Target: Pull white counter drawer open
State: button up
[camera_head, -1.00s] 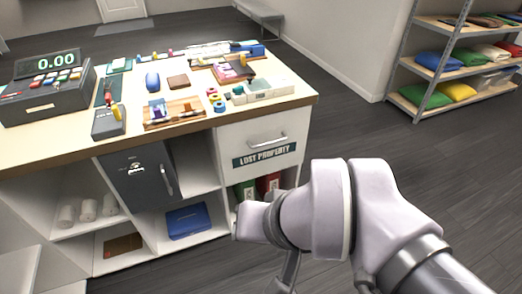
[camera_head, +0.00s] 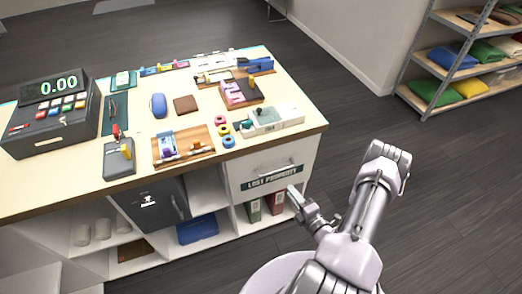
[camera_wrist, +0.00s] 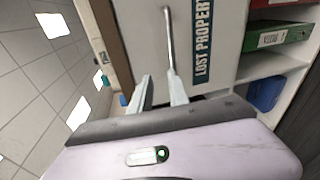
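The white counter drawer (camera_head: 240,175) is shut, flush in the counter's right end. It has a silver bar handle (camera_head: 278,171) and a dark "LOST PROPERTY" label (camera_head: 272,178). My gripper (camera_head: 294,191) is in front of the drawer's lower right, just below the label in the picture. In the wrist view the drawer front (camera_wrist: 226,40) and handle (camera_wrist: 168,35) appear turned sideways. There my gripper (camera_wrist: 161,86) shows two separated fingers with nothing between them. The right finger lies close to the handle's lower end; I cannot tell whether they touch.
The countertop (camera_head: 255,158) carries a cash register (camera_head: 50,112), a wooden tray (camera_head: 183,146) and several small items. A dark locker door (camera_head: 152,203) is left of the drawer. Binders (camera_head: 276,202) stand below it. The floor to the right is clear up to a shelf rack (camera_head: 430,110).

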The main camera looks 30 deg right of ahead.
aim_at(277, 170)
jog(key=shift+m+g+h, duration=0.3)
jog(key=shift+m+h, duration=0.4)
jog(key=shift+m, duration=0.2)
jog(key=b+x, duration=0.1)
jog(key=x, duration=0.4)
jog(key=f+b+x, duration=0.1)
jog(key=x, duration=0.5)
jog(key=f+b+x, duration=0.1)
jog(key=b+x, duration=0.1)
jog(key=x, duration=0.3)
jog(key=shift+s+d+f, duration=0.15)
jog(key=shift+d+f, duration=0.15)
jog(key=shift+d, duration=0.05)
jog(key=shift+c, duration=0.2)
grip_shut()
